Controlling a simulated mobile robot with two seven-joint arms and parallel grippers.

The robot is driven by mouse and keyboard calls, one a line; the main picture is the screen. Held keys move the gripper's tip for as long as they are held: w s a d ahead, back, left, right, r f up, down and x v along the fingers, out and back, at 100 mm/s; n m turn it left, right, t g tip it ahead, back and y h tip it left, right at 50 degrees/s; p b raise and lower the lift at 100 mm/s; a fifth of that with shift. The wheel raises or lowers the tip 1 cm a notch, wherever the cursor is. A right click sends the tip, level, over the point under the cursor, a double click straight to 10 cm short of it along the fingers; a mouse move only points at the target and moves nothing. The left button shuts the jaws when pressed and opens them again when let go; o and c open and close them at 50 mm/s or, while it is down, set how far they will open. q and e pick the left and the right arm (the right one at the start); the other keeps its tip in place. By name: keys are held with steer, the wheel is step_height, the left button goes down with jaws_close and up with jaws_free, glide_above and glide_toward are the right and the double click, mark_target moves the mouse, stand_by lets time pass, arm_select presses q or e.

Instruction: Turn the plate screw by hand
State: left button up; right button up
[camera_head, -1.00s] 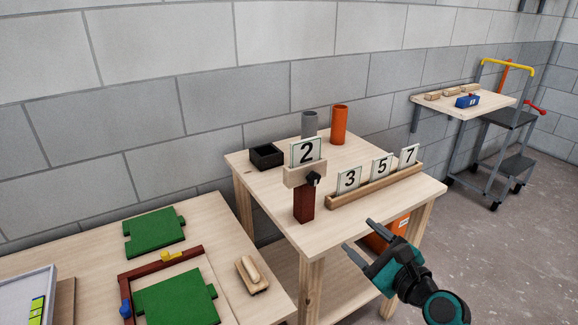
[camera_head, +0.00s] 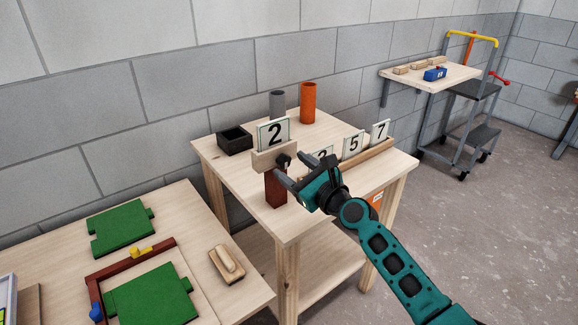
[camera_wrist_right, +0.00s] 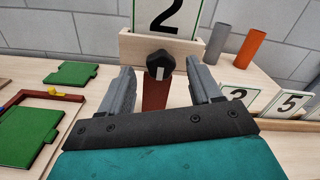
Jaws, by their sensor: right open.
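The plate screw is a black knob (camera_head: 283,161) on the front of a pale wooden block (camera_head: 266,158). The block sits on a dark red post (camera_head: 275,188) and holds a number plate "2" (camera_head: 273,134) upright. In the right wrist view the knob (camera_wrist_right: 159,65) shows between and beyond my fingers, with a pale mark on it. My right gripper (camera_head: 298,170) is open and empty, its fingers pointing at the knob from the front right. I cannot tell whether a finger touches it. My left gripper is not in view.
A wooden rack (camera_head: 372,158) with plates 3, 5 and 7 stands right of the post, partly hidden by my gripper. A black box (camera_head: 235,139), a grey cylinder (camera_head: 277,104) and an orange cylinder (camera_head: 308,102) stand behind. Green panels (camera_head: 122,229) lie on the left table.

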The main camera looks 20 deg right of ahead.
mark_target(284, 161)
steer(key=shift+x, duration=1.1)
steer(key=shift+c, duration=0.3)
steer(key=shift+c, duration=0.7)
steer(key=c, duration=0.8)
steer(key=shift+c, duration=0.2)
